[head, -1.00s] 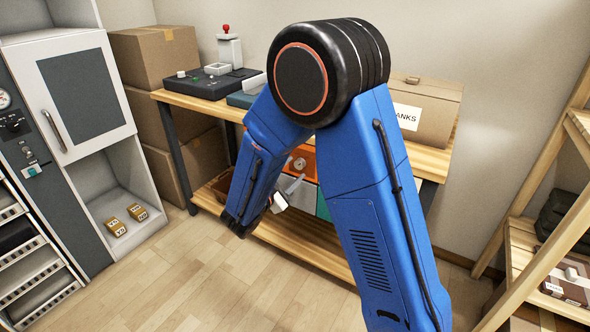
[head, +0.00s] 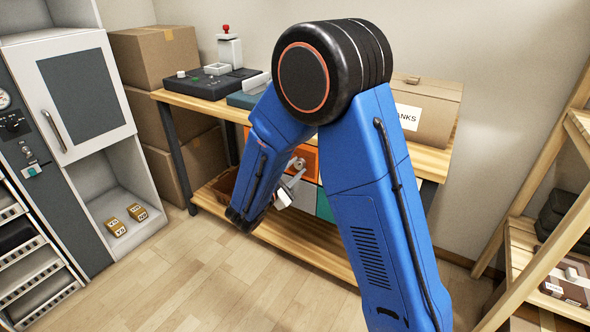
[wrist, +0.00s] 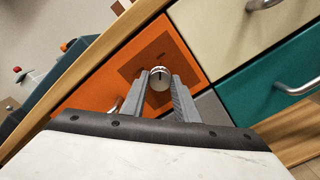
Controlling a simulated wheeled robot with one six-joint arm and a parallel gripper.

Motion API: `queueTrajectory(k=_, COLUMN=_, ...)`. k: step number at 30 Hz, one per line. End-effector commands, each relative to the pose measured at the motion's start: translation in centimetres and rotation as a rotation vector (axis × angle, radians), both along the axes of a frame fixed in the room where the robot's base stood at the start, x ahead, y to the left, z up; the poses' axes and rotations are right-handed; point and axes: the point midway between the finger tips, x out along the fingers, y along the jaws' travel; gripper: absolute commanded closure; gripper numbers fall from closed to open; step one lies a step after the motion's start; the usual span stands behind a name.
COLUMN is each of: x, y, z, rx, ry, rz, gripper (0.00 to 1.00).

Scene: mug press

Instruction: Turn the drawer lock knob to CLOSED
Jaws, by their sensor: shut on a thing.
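The lock knob (wrist: 159,79) is a small round silver knob with a dark pointer line, on a brown plate (wrist: 133,70) on the orange drawer front (wrist: 186,62). My gripper (wrist: 159,82) has one grey finger on each side of the knob and is shut on it. The picture is tilted, and the pointer line looks roughly upright in it. Marks on the plate are too small to read. In the head view my arm covers much of the orange drawer (head: 311,160), and my gripper (head: 296,175) reaches up to the knob.
A cream drawer (wrist: 240,30) and a teal drawer (wrist: 270,85) with metal handles lie beside the orange one. The wooden tabletop (head: 190,104) is above. A bare handle shows low on the orange front, close to my left finger. Open floor (head: 180,270) lies in front.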

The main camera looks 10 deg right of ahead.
Motion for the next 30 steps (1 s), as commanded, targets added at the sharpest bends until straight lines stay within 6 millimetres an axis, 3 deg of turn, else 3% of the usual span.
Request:
queueTrajectory(k=11, x=-0.02, y=-0.01, z=-0.02, rx=-0.135, ry=0.142, rz=-0.001, gripper=0.95)
queueTrajectory(k=30, x=0.04, y=0.04, z=0.0, rx=-0.553, ry=0.575, rz=-0.001, gripper=0.95)
